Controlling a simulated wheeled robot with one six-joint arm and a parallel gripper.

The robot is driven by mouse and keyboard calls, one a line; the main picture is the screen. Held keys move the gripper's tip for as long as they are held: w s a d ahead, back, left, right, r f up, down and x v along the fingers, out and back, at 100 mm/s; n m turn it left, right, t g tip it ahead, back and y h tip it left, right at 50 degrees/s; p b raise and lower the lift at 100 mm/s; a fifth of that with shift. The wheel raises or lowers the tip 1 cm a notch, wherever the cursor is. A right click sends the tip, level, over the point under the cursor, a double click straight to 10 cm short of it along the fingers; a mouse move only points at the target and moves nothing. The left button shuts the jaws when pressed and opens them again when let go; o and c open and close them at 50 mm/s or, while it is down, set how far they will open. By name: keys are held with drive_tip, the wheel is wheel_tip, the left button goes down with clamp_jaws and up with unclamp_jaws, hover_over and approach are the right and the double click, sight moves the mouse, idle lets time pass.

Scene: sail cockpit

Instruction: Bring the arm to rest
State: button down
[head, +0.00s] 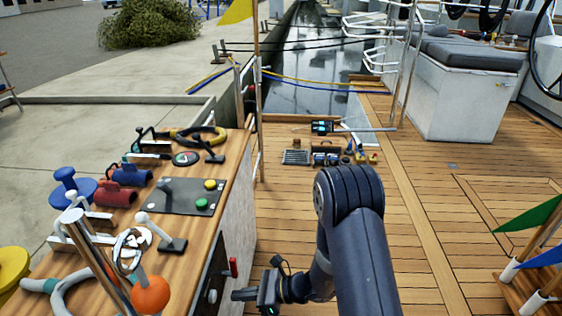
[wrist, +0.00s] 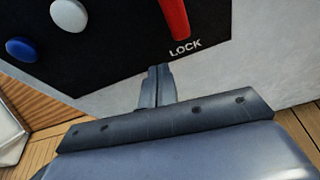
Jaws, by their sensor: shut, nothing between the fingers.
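My arm reaches over the deck in the head view, bent at a dark elbow joint. My gripper (head: 242,295) is low in the picture, beside the side face of the wooden-topped console (head: 222,135). In the wrist view my gripper (wrist: 158,72) is shut and empty, its fingers together. The fingertips are just below a red lever (wrist: 174,18) on a black panel (wrist: 112,50) marked LOCK. Whether they touch the panel I cannot tell. The red lever also shows in the head view (head: 233,267), a little above my gripper.
A white knob (wrist: 69,14) and a blue knob (wrist: 22,49) sit on the panel. The console top holds a button plate (head: 180,198), an orange ball (head: 150,294) and several fittings. Flags (head: 530,215) stand at right. Small items (head: 325,155) lie ahead; the deck (head: 430,190) right of my arm is open.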

drive_tip(key=d+n+p, duration=0.1)
drive_tip(key=d+p, duration=0.1)
drive_tip(key=d, duration=0.5)
drive_tip(key=shift+s+d+r, duration=0.2)
drive_tip(key=shift+s+r, duration=0.25)
